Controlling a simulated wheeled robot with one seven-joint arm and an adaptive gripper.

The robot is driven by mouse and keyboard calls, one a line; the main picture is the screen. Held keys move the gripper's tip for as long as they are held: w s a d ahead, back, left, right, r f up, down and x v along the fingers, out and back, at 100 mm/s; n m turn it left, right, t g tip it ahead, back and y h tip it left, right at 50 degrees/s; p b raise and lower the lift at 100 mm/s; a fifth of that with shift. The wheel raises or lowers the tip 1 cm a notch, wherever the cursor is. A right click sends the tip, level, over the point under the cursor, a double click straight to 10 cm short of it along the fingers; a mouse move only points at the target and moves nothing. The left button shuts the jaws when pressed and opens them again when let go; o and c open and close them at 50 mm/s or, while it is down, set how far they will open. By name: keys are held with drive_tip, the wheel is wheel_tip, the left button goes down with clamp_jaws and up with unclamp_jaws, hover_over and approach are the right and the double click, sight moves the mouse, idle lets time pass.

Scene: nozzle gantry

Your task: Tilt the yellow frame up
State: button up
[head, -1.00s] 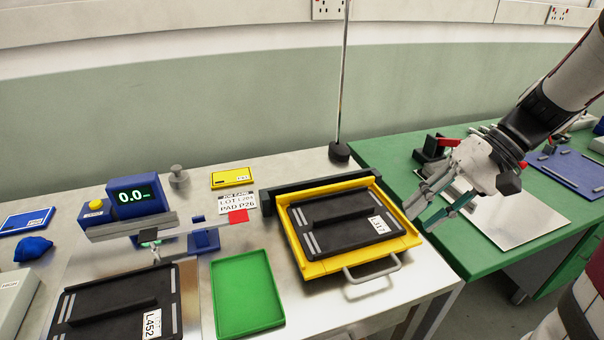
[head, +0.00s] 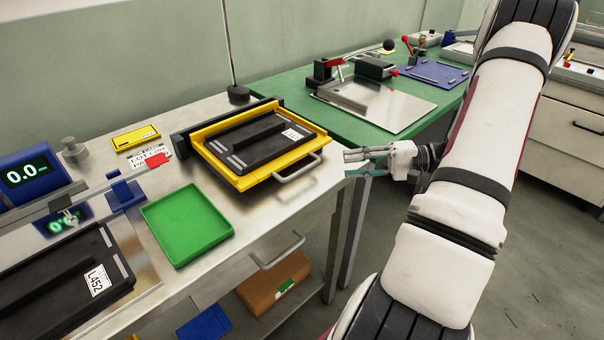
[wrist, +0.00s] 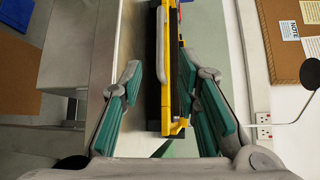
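The yellow frame (head: 206,134) lies flat on the steel bench and holds a black pad (head: 256,138) with a white label. A grey loop handle (head: 298,168) sticks out from its front edge. My gripper (head: 352,164) is just right of the frame, beyond the bench edge, with its fingers pointing left toward the handle side. In the wrist view my gripper (wrist: 166,98) is open, its green-padded fingers wide apart. The yellow frame (wrist: 176,128) and its handle (wrist: 160,50) show edge-on between and beyond the fingers. I see no contact with the handle.
A black bar (head: 190,144) runs along the frame's back side. A green tray (head: 186,224) and another black pad (head: 64,276) lie left of it. A thin pole stands on a round base (head: 238,94) behind. The green table (head: 300,104) with a metal plate (head: 376,106) is beyond.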

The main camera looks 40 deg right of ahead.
sight(305, 169)
drive_tip(key=x, duration=1.2)
drive_tip(key=shift+a, duration=0.15)
clamp_jaws()
